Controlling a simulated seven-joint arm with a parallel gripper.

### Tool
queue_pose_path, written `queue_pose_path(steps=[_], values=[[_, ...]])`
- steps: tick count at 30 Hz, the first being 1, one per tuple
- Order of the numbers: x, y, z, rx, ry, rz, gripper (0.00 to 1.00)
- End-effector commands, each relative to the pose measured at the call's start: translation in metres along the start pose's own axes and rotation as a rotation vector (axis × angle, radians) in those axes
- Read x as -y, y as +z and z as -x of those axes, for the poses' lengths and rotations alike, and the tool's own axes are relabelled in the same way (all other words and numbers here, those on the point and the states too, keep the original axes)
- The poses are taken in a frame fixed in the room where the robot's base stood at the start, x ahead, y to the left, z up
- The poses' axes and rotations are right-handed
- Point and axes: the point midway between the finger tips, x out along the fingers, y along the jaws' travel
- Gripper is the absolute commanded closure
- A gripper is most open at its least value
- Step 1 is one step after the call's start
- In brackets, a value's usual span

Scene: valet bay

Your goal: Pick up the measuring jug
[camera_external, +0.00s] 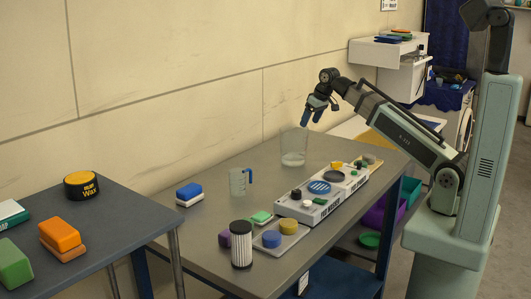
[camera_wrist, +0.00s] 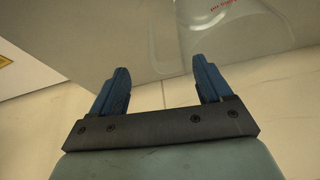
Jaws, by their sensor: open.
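The measuring jug (camera_external: 237,184) is small and clear with a blue handle on its right side. It stands upright on the grey table (camera_external: 215,213) in the external view, left of a larger clear glass container (camera_external: 293,150). My gripper (camera_external: 311,115) is in the air above and slightly right of the glass container, well apart from the jug. In the wrist view my gripper (camera_wrist: 163,68) has its two blue fingers spread with nothing between them. A clear curved object with red print (camera_wrist: 222,12) shows at the top there; I cannot tell which vessel it is.
A black-and-white cylinder (camera_external: 241,246), a blue and yellow pair of pots (camera_external: 272,239) and a blue-white sponge (camera_external: 188,192) stand nearer. A wall runs behind. Bare table surrounds the jug.

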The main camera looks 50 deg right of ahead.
Motion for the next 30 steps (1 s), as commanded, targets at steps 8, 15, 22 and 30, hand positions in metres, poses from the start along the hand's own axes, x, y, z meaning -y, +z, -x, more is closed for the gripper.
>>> queue_pose_path(steps=[8, 15, 22, 30], values=[[0.001, 0.001, -0.008, 0.002, 0.000, 0.000, 0.22], [0.007, 0.003, -0.031, 0.003, 0.000, 0.000, 0.22], [0.007, 0.002, -0.053, 0.001, 0.000, 0.000, 0.22], [0.007, 0.002, -0.055, 0.000, 0.000, 0.000, 0.22]])
